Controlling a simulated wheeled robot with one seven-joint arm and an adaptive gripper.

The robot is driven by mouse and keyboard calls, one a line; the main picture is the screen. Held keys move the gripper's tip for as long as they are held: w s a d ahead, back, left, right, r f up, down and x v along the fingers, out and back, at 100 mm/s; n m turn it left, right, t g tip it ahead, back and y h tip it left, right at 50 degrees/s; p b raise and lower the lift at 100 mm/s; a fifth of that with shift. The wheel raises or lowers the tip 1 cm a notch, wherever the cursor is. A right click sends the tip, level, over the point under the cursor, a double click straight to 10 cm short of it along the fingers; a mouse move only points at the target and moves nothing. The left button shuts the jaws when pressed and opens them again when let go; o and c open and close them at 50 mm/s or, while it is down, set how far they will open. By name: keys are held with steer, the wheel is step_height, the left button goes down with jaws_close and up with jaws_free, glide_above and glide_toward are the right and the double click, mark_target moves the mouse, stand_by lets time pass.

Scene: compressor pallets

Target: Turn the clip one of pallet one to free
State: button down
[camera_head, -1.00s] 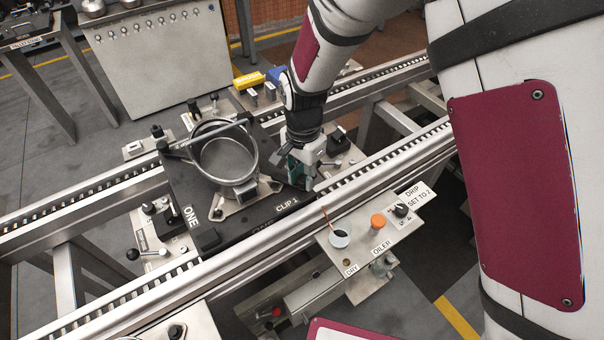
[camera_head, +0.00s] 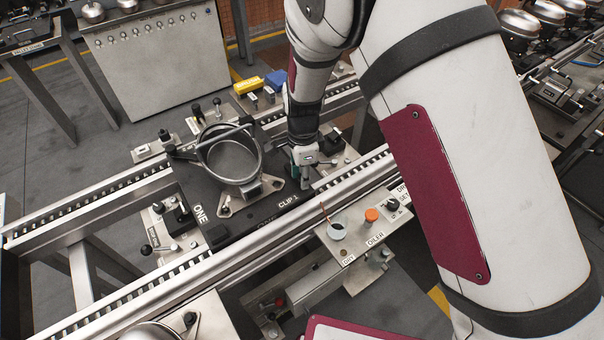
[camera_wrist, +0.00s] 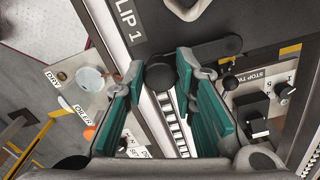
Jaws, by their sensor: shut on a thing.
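Pallet one (camera_head: 215,222) is a dark plate marked ONE on the rail line, with a grey round housing (camera_head: 238,160) on it. In the wrist view, the CLIP 1 label (camera_wrist: 128,18) is at top left. Clip one (camera_wrist: 215,50) is a black lever at the pallet's edge with a round end (camera_wrist: 160,77). My gripper (camera_wrist: 160,72) has its green-padded fingers on both sides of that round end, shut on it. In the head view, my gripper (camera_head: 303,180) points down at the pallet's right corner, beside the label; the clip is mostly hidden there.
A STOP plate with black knobs (camera_wrist: 255,105) lies close right of my gripper. Small yellow and blue blocks lie behind the pallet.

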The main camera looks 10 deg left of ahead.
stand_by(0.3)
steer(key=c, duration=1.3)
jaws_free()
steer(key=shift+r, duration=0.1)
step_height(320, 180, up, 12)
steer(key=shift+f, duration=0.1)
